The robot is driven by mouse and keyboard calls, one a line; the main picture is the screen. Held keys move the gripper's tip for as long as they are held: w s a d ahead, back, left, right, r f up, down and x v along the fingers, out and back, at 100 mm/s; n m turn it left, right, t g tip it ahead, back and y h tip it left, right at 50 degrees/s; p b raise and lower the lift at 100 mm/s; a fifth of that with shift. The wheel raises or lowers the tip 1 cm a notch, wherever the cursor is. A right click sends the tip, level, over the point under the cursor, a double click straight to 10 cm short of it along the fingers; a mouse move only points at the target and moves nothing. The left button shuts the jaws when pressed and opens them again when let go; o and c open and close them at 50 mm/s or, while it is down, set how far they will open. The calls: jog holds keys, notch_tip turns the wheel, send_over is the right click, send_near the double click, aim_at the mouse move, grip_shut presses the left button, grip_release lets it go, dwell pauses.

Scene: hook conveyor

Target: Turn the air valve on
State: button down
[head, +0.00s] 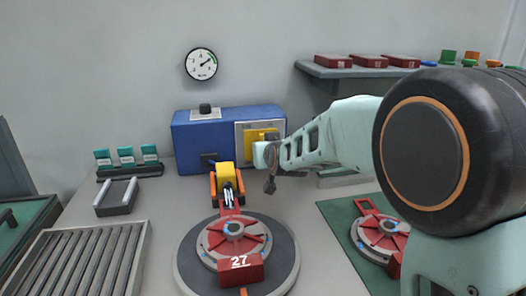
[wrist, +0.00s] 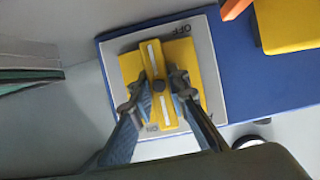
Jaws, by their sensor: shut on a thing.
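The air valve's yellow handle (wrist: 151,55) sits on a yellow square base on a grey plate (wrist: 113,58) marked OFF and ON. In the wrist view the handle stands nearly upright, slightly tilted, with white stripes along it. My gripper (wrist: 159,87) is shut on the handle, one finger on each long side near its middle. In the head view the plate (head: 241,146) is on the right front of a blue box (head: 186,138), and my gripper (head: 270,165) reaches it from the right, hiding part of the handle.
A round gauge (head: 201,65) hangs on the wall above. A yellow and orange tool (head: 226,178) stands before the box, behind a red fixture marked 27 (head: 240,270) on a turntable. A shelf (head: 345,73) with red blocks is at right; a roller conveyor (head: 80,262) is at left.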

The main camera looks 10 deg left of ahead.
jog(key=shift+f, duration=0.1)
jog(key=c, duration=1.8)
grip_release()
jog(key=shift+c, duration=0.2)
